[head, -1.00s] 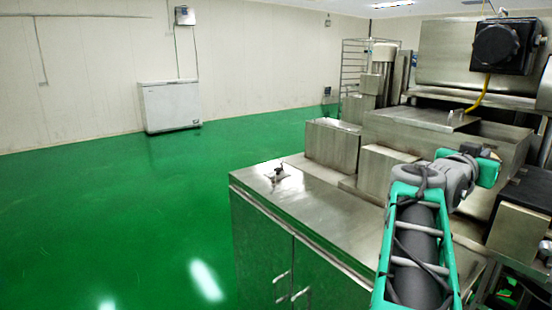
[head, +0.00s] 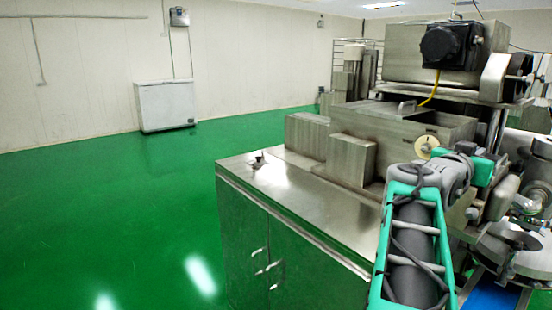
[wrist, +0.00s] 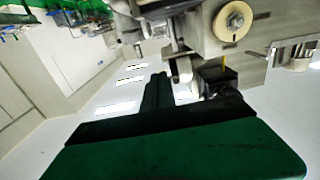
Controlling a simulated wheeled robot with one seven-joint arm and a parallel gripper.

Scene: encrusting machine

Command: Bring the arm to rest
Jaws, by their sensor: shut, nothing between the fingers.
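My arm's teal and grey links rise at the lower right of the head view, in front of the machine. My gripper (wrist: 158,80) shows in the wrist view as a dark green and black body with narrow fingers together and nothing between them. The encrusting machine (head: 400,128) stands behind and beside my arm in the head view. Its metal side and a cream round knob (wrist: 234,21) show at the top right of the wrist view. In the head view the gripper's fingers cannot be made out.
A steel cabinet (head: 300,210) stands left of my arm, with a small metal fitting (head: 259,160) on top. A white chest freezer (head: 166,105) stands at the far wall. The green floor (head: 100,210) at the left is clear. A blue belt (head: 490,297) lies at the lower right.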

